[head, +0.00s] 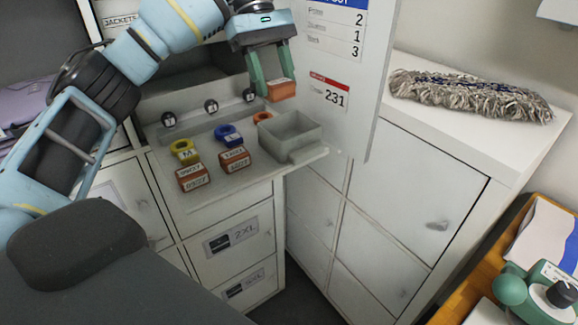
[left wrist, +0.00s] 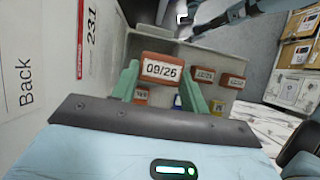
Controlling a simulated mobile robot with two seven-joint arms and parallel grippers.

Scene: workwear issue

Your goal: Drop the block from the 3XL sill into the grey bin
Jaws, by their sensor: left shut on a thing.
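My left gripper (head: 272,82) is shut on an orange-brown block (head: 281,90), held in the air above the back right of the pulled-out white shelf. In the left wrist view the block (left wrist: 162,70) sits between the green fingertips, its white label reading 09/26. The grey bin (head: 294,141) stands open on the shelf's right side, below and slightly to the right of the held block. Two similar labelled blocks, a left one (head: 193,178) and a right one (head: 235,160), lie on the shelf. I cannot make out a 3XL label. My right gripper is not visible.
An open white door (head: 355,110) stands close right of the gripper. A mop head (head: 468,95) lies on the cabinet.

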